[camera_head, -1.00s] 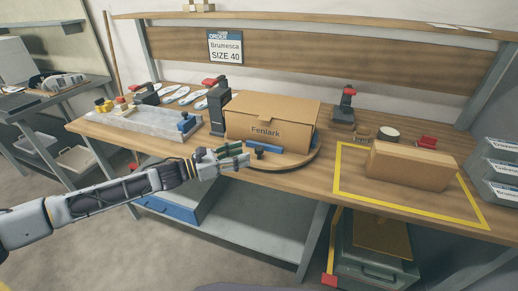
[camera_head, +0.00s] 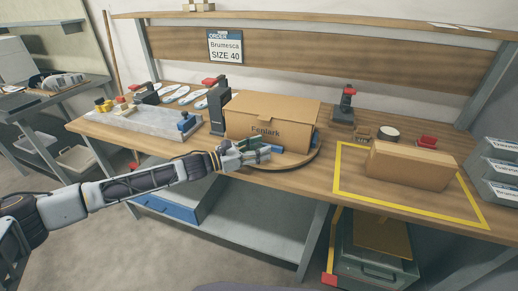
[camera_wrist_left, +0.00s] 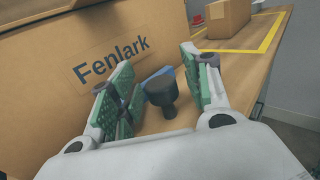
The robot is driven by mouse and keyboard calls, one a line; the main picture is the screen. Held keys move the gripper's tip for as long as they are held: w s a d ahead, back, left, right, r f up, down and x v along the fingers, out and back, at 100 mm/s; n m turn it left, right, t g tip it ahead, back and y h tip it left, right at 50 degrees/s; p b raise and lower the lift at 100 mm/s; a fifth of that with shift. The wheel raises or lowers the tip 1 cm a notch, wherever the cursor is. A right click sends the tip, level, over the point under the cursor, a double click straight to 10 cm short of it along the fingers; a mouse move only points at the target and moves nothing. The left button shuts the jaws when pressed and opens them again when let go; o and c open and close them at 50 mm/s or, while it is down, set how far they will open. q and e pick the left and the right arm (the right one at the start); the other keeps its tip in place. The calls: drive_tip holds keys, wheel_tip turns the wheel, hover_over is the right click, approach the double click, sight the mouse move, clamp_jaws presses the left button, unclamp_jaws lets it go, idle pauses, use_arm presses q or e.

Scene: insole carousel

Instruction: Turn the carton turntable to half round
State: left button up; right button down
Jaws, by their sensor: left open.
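A large brown carton (camera_head: 265,112) labelled Fenlark stands on the round wooden turntable (camera_head: 312,157) at the middle of the bench. My left gripper (camera_head: 262,153) is at the front of the turntable, low before the carton. In the left wrist view, its green-padded fingers stand open on either side of a dark knob (camera_wrist_left: 162,91). The knob is between the fingers with gaps visible on both sides. A blue piece shows behind the knob. The carton (camera_wrist_left: 65,85) fills the left of that view. In the head view the fingers hide the knob. My right gripper is not in view.
A smaller closed carton (camera_head: 412,166) lies inside a yellow taped rectangle (camera_head: 345,190) to the right. A black post with a red top (camera_head: 217,105) stands just left of the big carton. A grey tray (camera_head: 150,124) and insoles lie further left.

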use_arm(q)
clamp_jaws()
idle(0.4)
drive_tip(key=shift+d, duration=0.15)
